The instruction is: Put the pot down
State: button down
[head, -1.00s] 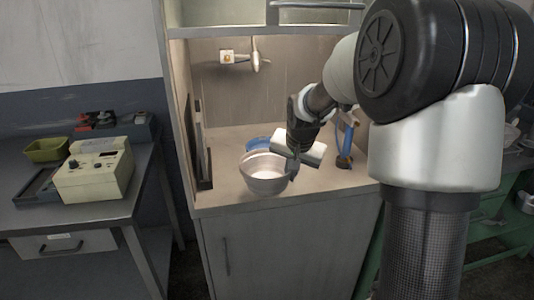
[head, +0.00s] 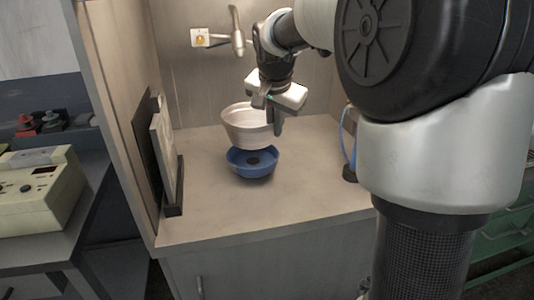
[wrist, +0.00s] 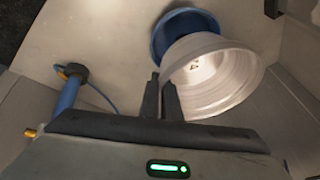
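The pot (head: 243,128) is a pale pinkish-white, flared vessel with ridged walls. My gripper (head: 275,116) is at its right rim in the head view. In the wrist view, my two dark fingers (wrist: 161,98) sit close together on the edge of the pot (wrist: 222,92), gripping its rim. The pot appears held above the counter, roughly level. It overlaps a blue bowl (head: 252,168) that lies lower and nearer the counter front; the bowl also shows in the wrist view (wrist: 172,27). The exact height of the pot's base is unclear.
A dark upright rack (head: 172,190) stands at the left wall. A blue hose fixture (wrist: 68,92) stands on the other side. A tap (head: 237,35) juts from the back wall.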

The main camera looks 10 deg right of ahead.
jog(key=shift+f+b, duration=0.7)
jog(key=shift+f, duration=2.65)
jog(key=shift+f, duration=0.1)
jog(key=shift+f, duration=0.15)
jog(key=c, duration=2)
grip_release()
jog(key=shift+f, duration=0.1)
jog(key=shift+r, duration=0.3)
jog(key=p+v, duration=0.2)
jog(key=v, duration=0.9)
jog(key=s+a+f+n, duration=0.1)
jog(key=s+n, duration=0.3)
jog(key=s, duration=0.8)
jog(key=s+a+f+n+y, duration=0.1)
jog(key=s+f+n, duration=0.2)
jog(key=s, duration=1)
jog(key=shift+s+a+f+n+t+y, duration=0.2)
jog(key=shift+a+f+n+t+y, duration=0.15)
jog(key=shift+n, duration=0.65)
